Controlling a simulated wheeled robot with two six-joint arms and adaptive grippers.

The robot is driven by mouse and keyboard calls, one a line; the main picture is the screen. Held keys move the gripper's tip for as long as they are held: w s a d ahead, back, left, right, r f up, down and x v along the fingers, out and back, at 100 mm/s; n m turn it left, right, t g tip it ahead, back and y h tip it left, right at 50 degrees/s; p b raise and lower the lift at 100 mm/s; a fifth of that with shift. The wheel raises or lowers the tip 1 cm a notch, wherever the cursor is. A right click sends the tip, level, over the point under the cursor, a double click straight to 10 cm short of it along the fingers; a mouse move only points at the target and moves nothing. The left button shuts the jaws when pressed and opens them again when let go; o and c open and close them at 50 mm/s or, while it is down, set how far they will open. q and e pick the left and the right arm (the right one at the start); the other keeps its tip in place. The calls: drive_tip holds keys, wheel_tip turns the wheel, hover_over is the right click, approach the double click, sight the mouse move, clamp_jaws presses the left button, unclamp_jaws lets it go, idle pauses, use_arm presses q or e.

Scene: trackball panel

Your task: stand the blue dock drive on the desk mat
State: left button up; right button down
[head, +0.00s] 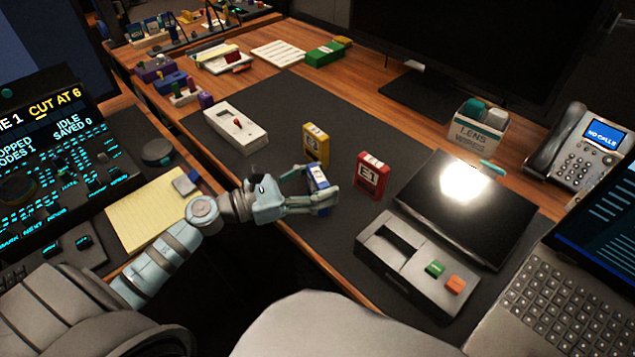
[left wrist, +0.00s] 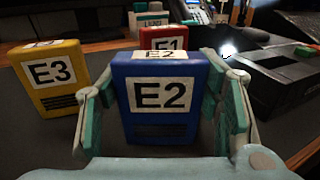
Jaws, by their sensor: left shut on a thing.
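The blue dock drive (left wrist: 162,122), labelled E2, stands upright between the fingers of my left gripper (head: 322,199). In the head view the blue drive (head: 318,178) is partly hidden by the fingers. My left gripper is shut on its sides, as the left wrist view (left wrist: 160,115) also shows. The drive is at or just above the dark desk mat (head: 290,110); I cannot tell whether its base touches. A yellow drive (head: 316,146), labelled E3, stands behind it. A red drive (head: 371,176), labelled E1, stands to its right. My right gripper is not in view.
A grey dock (head: 405,245) with a slot and green and orange buttons lies to the right. A dark flat panel (head: 465,215) is behind it. Bare mat lies between the tray and the drives.

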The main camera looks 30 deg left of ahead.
use_arm(q)
drive_tip(key=o, duration=0.9)
drive_tip(key=shift+f, duration=0.2)
drive_tip(key=o, duration=0.5)
drive_tip(key=shift+r, duration=0.1)
